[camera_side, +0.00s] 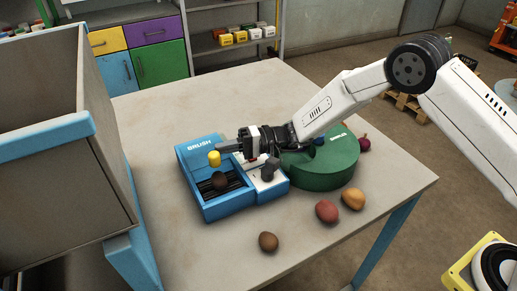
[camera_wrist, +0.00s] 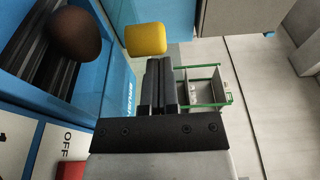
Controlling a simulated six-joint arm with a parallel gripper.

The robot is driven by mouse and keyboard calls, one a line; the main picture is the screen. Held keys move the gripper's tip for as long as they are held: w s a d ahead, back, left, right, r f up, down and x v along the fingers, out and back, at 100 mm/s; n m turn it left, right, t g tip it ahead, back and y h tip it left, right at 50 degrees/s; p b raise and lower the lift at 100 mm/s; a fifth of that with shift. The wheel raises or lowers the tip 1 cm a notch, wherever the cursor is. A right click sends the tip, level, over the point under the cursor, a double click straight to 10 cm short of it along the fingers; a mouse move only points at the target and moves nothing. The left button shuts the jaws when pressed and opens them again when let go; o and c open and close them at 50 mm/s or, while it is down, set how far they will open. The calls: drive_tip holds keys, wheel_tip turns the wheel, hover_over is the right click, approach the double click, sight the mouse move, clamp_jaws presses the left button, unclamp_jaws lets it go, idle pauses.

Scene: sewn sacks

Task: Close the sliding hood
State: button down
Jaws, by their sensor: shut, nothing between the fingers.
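A blue brush machine (camera_side: 240,207) stands on the table. Its bay is uncovered at the front, with dark bars and a brown round item (camera_side: 220,180) inside; that item also shows in the wrist view (camera_wrist: 75,34). A blue hood section lettered BRUSH (camera_side: 198,146) lies at the back of the machine. A yellow knob (camera_side: 214,159) stands upright by the bay; it is also in the wrist view (camera_wrist: 146,39). My gripper (camera_side: 220,149) is shut and empty, with its fingertips beside the knob. I cannot tell whether they touch it.
A white panel (camera_side: 265,178) with a dark knob sits on the machine's right. A green round drum (camera_side: 320,168) stands close under my arm. Loose roundish items (camera_side: 327,211) lie in front. A large grey bin (camera_side: 45,160) rises at left. The table's back is clear.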

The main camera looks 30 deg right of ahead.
drive_tip(key=shift+s, duration=2.65)
drive_tip(key=shift+v, duration=3.95)
drive_tip(key=shift+w, duration=0.1)
